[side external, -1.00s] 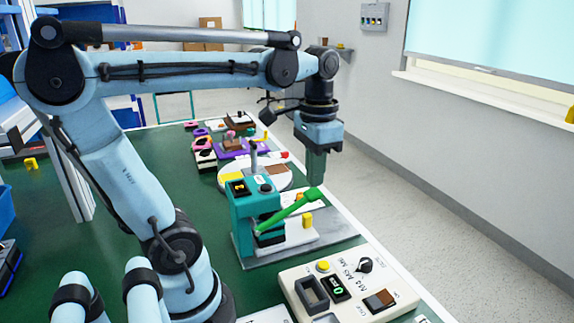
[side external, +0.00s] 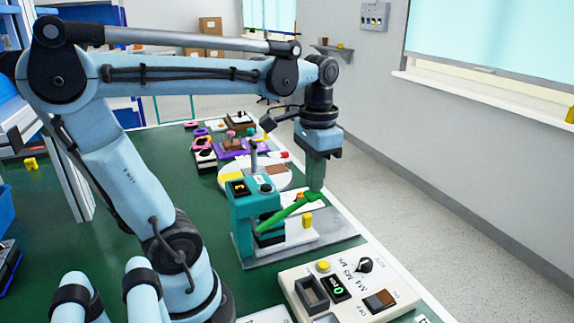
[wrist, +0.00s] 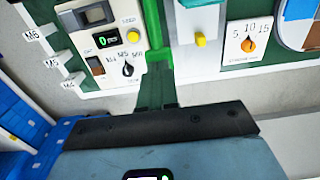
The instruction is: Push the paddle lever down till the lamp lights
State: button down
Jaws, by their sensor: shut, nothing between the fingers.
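The green paddle lever (side external: 292,211) juts out to the right from a teal press-like device (side external: 243,215) and slopes upward toward its free end. It also shows in the wrist view (wrist: 152,28). My gripper (side external: 316,186) is shut and empty, pointing down, with its fingertips at the top of the lever's free end and apparently touching it. In the wrist view my gripper (wrist: 158,80) lies in line with the lever. A dark round cap (side external: 265,188) on top of the device shows no glow; I cannot tell if it is the lamp.
A cream control box (side external: 345,285) with a yellow button, knob and green display stands in front. A grey plate (side external: 330,238) with a yellow block (side external: 307,220) lies under the lever. A white round board (side external: 225,180) and several small items stand behind.

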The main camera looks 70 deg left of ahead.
jog(key=shift+f, duration=1.5)
jog(key=shift+r, duration=4.05)
